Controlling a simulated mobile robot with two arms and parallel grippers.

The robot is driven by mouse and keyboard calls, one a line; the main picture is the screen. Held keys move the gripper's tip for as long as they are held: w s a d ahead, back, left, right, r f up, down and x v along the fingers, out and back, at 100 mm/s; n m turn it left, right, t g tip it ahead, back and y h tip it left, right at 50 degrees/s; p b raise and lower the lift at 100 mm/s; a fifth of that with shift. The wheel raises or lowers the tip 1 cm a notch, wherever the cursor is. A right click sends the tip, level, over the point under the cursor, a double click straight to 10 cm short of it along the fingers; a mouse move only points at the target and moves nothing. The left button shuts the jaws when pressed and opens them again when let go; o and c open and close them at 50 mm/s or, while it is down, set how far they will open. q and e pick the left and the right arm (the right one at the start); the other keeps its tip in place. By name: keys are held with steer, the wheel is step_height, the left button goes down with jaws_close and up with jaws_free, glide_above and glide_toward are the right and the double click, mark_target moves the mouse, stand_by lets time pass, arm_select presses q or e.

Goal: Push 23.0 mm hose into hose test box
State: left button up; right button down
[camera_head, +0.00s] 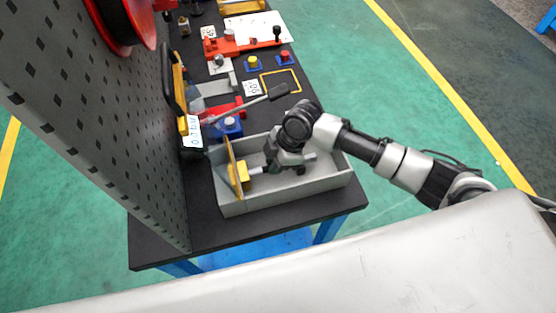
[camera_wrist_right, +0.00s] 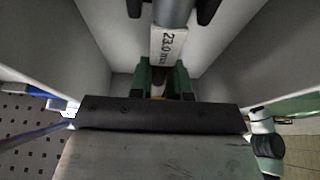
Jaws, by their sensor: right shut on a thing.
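The hose test box is an open light grey box (camera_head: 290,196) at the table's near end, with an upright yellow plate (camera_head: 232,166) and yellow block (camera_head: 243,176) at its left. My right gripper (camera_head: 279,167) reaches down inside it, shut on the hose (camera_head: 257,170). The hose's pale end points left at the yellow block; whether it has entered cannot be told. In the wrist view, the hose (camera_wrist_right: 168,43) is labelled 23.0 mm, between dark fingers (camera_wrist_right: 172,10). Its end meets or overlaps a green fitting (camera_wrist_right: 160,78). My left gripper is not in view.
A grey perforated panel (camera_head: 120,125) rises along the table's left side. Behind the box are a blue block (camera_head: 229,127), a grey lever (camera_head: 252,101) with a black handle, and red and yellow fixtures. Green floor (camera_head: 400,85) is clear to the right.

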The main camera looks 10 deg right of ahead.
steer(key=shift+a+p, duration=0.25)
steer(key=shift+p, duration=0.05)
stand_by(0.5)
steer(key=c, duration=1)
jaws_free()
steer(key=shift+d, duration=0.1)
steer(key=b+v, duration=0.1)
steer(key=v, duration=0.9)
steer(key=shift+r+b, duration=0.4)
steer(key=shift+d, duration=0.1)
